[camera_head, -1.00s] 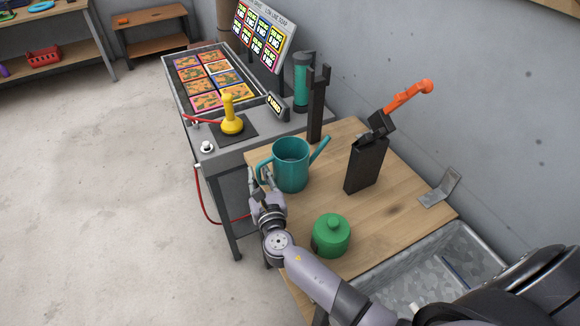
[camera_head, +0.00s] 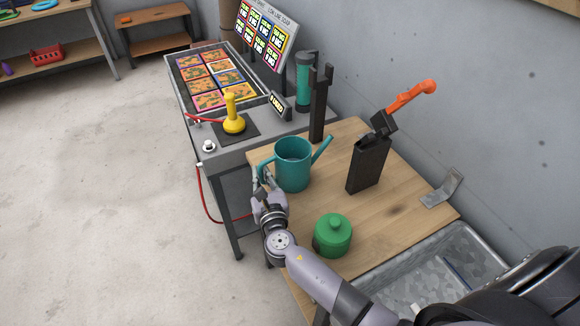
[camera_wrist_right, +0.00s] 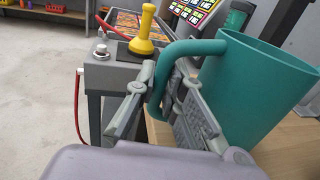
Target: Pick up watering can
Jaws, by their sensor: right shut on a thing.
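The teal watering can (camera_head: 293,166) stands upright on the wooden tabletop, its spout pointing up and right and its handle on the left. My right gripper (camera_head: 265,178) is at the handle side of the can. In the right wrist view the handle (camera_wrist_right: 160,85) passes between the two fingers of the right gripper (camera_wrist_right: 165,105), and the can body (camera_wrist_right: 255,90) is just right of them. The gripper is shut on the handle. Part of the fingers is hidden behind the handle and can. My left gripper is not in view.
A green lidded jar (camera_head: 333,236) stands near the can on the wooden table (camera_head: 400,205). A black holder (camera_head: 368,165) with an orange-handled tool is to the right. A grey game cabinet (camera_head: 225,150) with a yellow joystick (camera_head: 233,115) adjoins the table. A metal basin (camera_head: 440,262) is at the front right.

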